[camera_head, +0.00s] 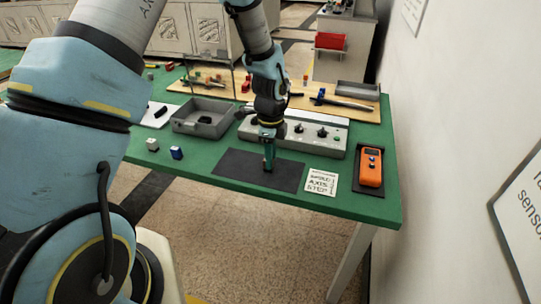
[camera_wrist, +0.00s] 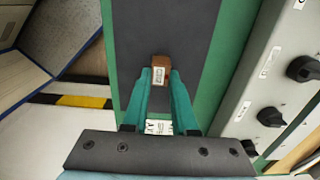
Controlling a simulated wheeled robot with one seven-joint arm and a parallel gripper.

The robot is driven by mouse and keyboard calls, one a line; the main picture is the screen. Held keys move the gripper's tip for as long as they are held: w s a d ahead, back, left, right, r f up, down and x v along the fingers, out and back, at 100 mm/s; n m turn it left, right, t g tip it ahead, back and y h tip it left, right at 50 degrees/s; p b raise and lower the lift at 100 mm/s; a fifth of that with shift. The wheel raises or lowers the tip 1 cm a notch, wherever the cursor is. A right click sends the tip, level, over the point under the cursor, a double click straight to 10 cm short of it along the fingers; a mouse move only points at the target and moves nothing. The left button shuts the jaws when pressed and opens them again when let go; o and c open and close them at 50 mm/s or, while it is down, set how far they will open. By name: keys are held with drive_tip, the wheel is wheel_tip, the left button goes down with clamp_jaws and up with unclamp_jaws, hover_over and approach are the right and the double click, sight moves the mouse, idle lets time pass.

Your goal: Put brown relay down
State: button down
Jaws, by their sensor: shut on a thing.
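The brown relay (camera_wrist: 159,70) is a small brown block with a white label, seen in the wrist view between the tips of my gripper's teal fingers. My gripper (camera_wrist: 160,82) is shut on it and points down over the dark mat (camera_wrist: 195,30). In the head view, my gripper (camera_head: 268,163) is over the middle of the dark mat (camera_head: 232,163). The relay is mostly hidden by the fingers there. I cannot tell whether the relay touches the mat.
A grey control box (camera_head: 300,134) with black knobs stands just behind the mat. A white card (camera_head: 321,182) and an orange meter (camera_head: 370,167) lie to the right. A white block (camera_head: 152,145), a blue block (camera_head: 176,153) and a grey tray (camera_head: 186,124) are left. The mat around my gripper is clear.

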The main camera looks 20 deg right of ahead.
drive_tip(key=shift+f, duration=0.1)
drive_tip(key=shift+f, duration=0.1)
drive_tip(key=c, duration=0.7)
unclamp_jaws()
wheel_tip(320, 180, up, 12)
drive_tip(key=b, duration=0.3)
drive_tip(key=shift+r, duration=0.25)
